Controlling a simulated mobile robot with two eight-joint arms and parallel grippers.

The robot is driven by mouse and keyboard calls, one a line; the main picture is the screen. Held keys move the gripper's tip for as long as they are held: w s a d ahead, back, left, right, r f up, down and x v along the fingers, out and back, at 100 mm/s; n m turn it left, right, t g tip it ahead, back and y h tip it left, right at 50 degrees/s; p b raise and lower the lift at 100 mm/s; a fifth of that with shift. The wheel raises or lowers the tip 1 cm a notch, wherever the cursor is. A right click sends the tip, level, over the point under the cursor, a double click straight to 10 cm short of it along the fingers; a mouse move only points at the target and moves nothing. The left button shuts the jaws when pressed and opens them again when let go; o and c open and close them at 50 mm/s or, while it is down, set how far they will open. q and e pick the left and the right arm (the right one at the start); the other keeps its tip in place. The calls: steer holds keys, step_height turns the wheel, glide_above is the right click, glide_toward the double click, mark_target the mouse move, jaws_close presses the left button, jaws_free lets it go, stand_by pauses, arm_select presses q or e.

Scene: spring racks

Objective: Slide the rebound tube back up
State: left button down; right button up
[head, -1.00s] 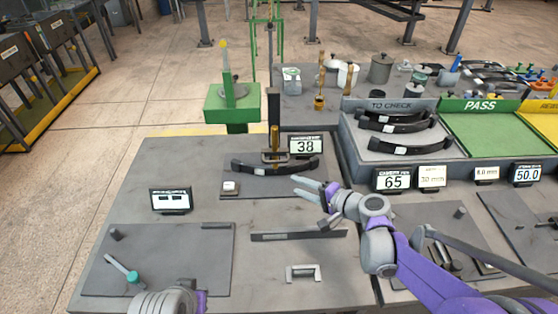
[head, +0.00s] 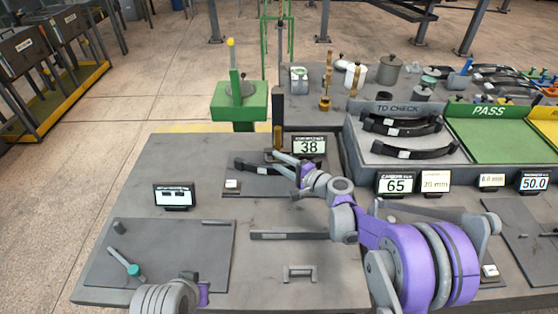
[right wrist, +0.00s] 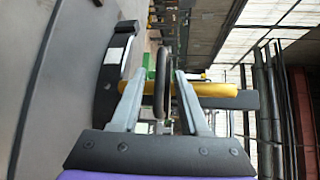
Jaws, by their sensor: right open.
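The brass rebound tube (head: 277,135) stands upright at the spring station, with its lower part hidden by my right gripper. In the right wrist view it is a yellow bar (right wrist: 218,90) lying across the picture. A dark loop (right wrist: 161,85) shows between the fingers, apart from both. A dark leaf spring (head: 248,165) lies at the station beside a display reading 38 (head: 309,147). My right gripper (head: 268,161) is open at the tube's foot, its fingers to either side of the loop.
The grey "TO CHECK" tray (head: 362,147) with several dark springs is to the right, before the green PASS tray (head: 490,135). A flat dark bar (head: 288,235) and a grey handle (head: 300,271) lie nearer. A green stand (head: 240,106) is behind the table.

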steer(key=shift+w+a, duration=0.25)
jaws_close()
stand_by(1.4)
